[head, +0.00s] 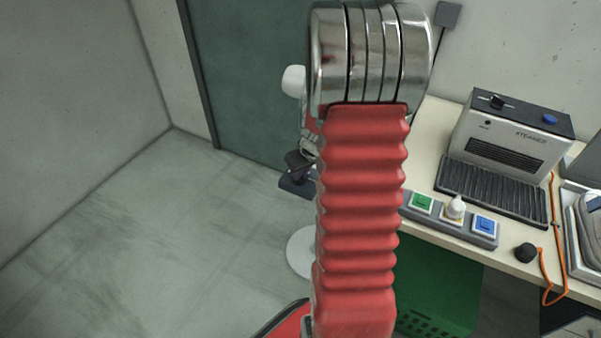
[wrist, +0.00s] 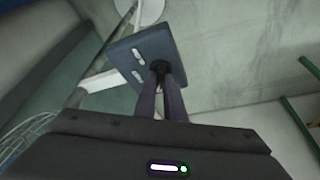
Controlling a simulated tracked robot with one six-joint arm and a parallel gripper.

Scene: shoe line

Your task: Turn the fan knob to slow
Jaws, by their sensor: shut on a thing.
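The fan's dark blue control panel (wrist: 140,46) shows in the wrist view, with two pale marks on its left side. A small black knob (wrist: 160,66) stands on it. My gripper (wrist: 162,77) is shut on the knob, its two fingers close together around it. The knob's pointer and setting cannot be read. In the head view my gripper (head: 300,165) is down at the panel (head: 288,184), partly hidden behind my red arm. The fan's round pale base (head: 298,250) shows on the floor. Part of a wire cage (wrist: 25,137) is at the lower left in the wrist view.
A workbench (head: 428,140) on the right carries a steamer (head: 515,140), a button strip (head: 450,219) and a black knob with an orange cord (head: 525,252). A green crate (head: 437,285) is below it. The floor on the left is clear.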

